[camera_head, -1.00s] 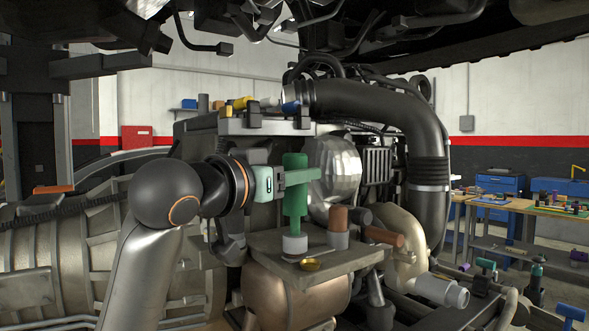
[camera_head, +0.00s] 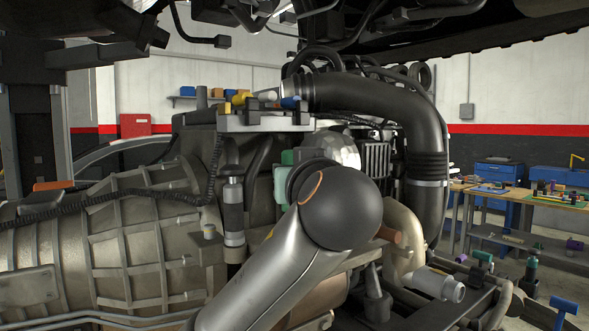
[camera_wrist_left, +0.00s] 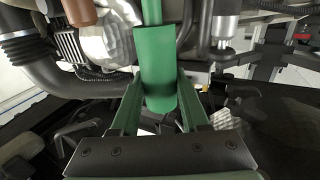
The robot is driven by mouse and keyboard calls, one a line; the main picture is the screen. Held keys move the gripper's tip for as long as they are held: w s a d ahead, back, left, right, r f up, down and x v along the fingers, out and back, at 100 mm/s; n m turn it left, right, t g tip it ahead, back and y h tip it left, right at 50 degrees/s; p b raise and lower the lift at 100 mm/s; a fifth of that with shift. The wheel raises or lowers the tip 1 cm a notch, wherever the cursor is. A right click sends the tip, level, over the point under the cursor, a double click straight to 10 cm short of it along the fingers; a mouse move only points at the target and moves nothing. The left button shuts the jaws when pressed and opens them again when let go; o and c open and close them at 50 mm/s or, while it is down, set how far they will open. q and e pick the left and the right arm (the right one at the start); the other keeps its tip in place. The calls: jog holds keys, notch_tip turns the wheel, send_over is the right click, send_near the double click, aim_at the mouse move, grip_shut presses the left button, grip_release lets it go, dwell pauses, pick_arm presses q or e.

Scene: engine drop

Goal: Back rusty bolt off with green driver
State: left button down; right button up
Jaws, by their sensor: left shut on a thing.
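My left gripper (camera_wrist_left: 158,98) is shut on the green driver (camera_wrist_left: 155,68), with a finger on each side of its handle. In the head view my left arm's wrist covers most of the gripper and driver. A brown, rusty-looking cylinder (camera_head: 391,236) sticks out just right of my wrist. A brown piece (camera_wrist_left: 79,12) also shows at the top left of the left wrist view. I cannot tell whether either is the rusty bolt. The driver's tip is hidden. My right gripper is not in view.
The ribbed gearbox casing (camera_head: 150,240) fills the left. A thick black hose (camera_head: 405,115) curves down on the right, close to my wrist. A ledge with small coloured parts (camera_head: 262,120) lies above. Workbenches (camera_head: 555,200) stand at the far right.

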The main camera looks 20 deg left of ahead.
pick_arm(q)
jog(key=shift+r, duration=0.1)
jog(key=shift+r+p, duration=1.7)
jog(key=shift+r, duration=1.7)
